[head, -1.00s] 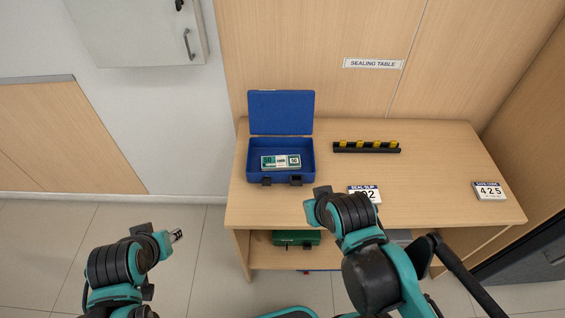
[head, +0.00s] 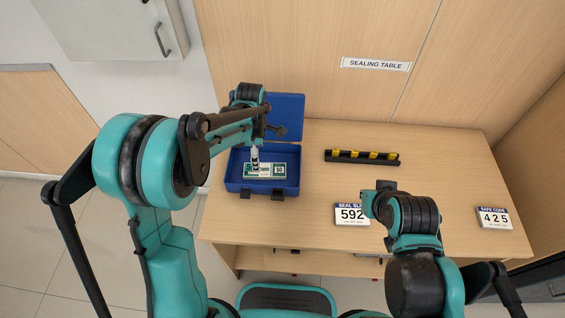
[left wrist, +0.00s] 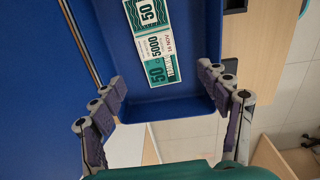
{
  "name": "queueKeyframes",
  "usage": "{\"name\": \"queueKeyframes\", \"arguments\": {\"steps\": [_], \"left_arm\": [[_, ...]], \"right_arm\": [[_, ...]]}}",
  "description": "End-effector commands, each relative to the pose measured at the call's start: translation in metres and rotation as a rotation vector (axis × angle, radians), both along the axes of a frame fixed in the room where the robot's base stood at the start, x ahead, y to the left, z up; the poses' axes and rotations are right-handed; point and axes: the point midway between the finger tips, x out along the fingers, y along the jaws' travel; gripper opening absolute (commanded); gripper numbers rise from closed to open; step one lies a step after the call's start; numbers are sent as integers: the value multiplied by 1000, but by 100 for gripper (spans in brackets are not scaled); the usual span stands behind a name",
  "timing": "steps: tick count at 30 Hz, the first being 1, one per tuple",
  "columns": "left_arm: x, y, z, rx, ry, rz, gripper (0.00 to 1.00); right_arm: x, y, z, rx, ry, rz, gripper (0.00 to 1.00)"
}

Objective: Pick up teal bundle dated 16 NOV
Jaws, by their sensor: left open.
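The teal and white banknote bundle (head: 264,171) lies flat in the open blue box (head: 292,152) on the table. It also shows in the left wrist view (left wrist: 153,48), printed with 50 and 5000; the small date on its band is hard to read but looks like 16 NOV. My left gripper (head: 255,158) is above the bundle, reaching into the box area, and partly covers it in the head view. In the left wrist view its fingers (left wrist: 162,80) are spread wide and empty, with the bundle beyond them. My right gripper (head: 376,196) hangs over the table's front; its jaws are unclear.
The box's raised lid (head: 287,112) stands right behind my left gripper. A black rack with yellow pieces (head: 362,157) is to the right. A seal slip sign reading 592 (head: 350,214) and a safe code sign reading 425 (head: 493,217) stand on the table (head: 430,180).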

Motion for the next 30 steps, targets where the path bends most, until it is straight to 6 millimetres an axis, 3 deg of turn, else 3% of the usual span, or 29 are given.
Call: {"name": "queueKeyframes", "arguments": {"steps": [13, 21, 28, 30], "left_arm": [[3, -2, -46, 1, 11, 34, 76], [3, -4, -84, 1, 10, 33, 76], [3, -4, -84, 1, 10, 33, 76], [3, -4, -84, 1, 10, 33, 57]], "right_arm": [[0, 0, -17, 0, 0, 0, 0], [0, 0, -35, 0, 0, 0, 0], [0, 0, -34, 0, 0, 0, 0], [0, 0, -34, 0, 0, 0, 0]]}}
